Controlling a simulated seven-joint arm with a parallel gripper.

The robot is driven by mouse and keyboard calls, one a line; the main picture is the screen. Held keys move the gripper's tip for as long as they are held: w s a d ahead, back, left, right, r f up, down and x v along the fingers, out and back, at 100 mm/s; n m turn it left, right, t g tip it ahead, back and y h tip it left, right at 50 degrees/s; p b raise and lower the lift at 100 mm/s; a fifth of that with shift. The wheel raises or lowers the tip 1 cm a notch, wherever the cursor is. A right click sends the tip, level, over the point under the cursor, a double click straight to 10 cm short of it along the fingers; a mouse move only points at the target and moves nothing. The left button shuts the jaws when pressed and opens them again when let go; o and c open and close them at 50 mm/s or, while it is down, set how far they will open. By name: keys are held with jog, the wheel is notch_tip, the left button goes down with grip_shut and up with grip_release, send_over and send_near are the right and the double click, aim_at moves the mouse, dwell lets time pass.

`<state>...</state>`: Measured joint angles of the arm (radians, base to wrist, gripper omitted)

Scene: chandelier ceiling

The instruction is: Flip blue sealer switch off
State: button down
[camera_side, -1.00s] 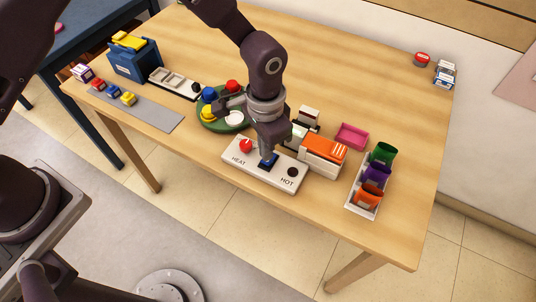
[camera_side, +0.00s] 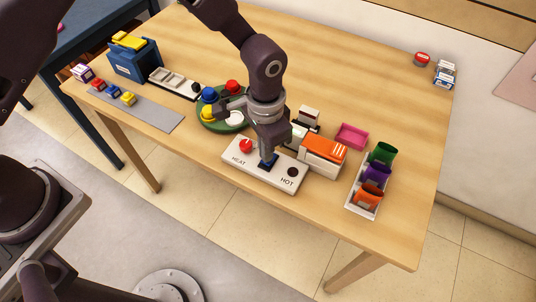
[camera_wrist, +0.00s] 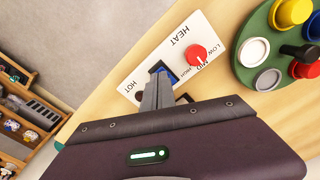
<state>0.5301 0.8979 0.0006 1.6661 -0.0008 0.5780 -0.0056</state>
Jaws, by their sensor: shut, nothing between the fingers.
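The white sealer panel (camera_side: 233,171) lies near the table's front edge, lettered HEAT and HOT. The blue switch (camera_side: 266,165) is set in its middle, partly hidden under my gripper (camera_side: 266,158). In the wrist view the blue switch (camera_wrist: 163,70) shows at the tips of my gripper (camera_wrist: 158,80). My gripper points down, fingers shut with nothing between them, at or just over the switch; I cannot tell whether they touch. The rocker's tilt is mostly hidden. A red knob (camera_side: 246,146) sits left of the switch and a dark round part (camera_side: 292,172) sits right.
An orange-topped box (camera_side: 323,147) stands close behind the panel. A white tray with green, purple and orange pouches (camera_side: 376,172) is to the right. A green round tray (camera_side: 209,125) with coloured caps is behind left. The table's right rear is mostly clear.

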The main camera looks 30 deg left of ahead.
jog(key=shift+f, duration=0.75)
jog(key=shift+r, duration=3.55)
jog(key=s+a+r+n+t, duration=0.2)
jog(key=s+a+r, duration=0.1)
jog(key=a+r, duration=0.55)
jog(key=s+a+r+n+t, duration=0.1)
jog(key=s+a+r, duration=0.3)
jog(key=r, duration=0.7)
jog(key=s+a+r+n+t, duration=0.2)
jog(key=s+a+n, duration=0.1)
jog(key=s+a, duration=0.6)
jog(key=s, duration=0.4)
jog(key=shift+s+r+t, duration=0.25)
jog(key=shift+s+t, duration=0.05)
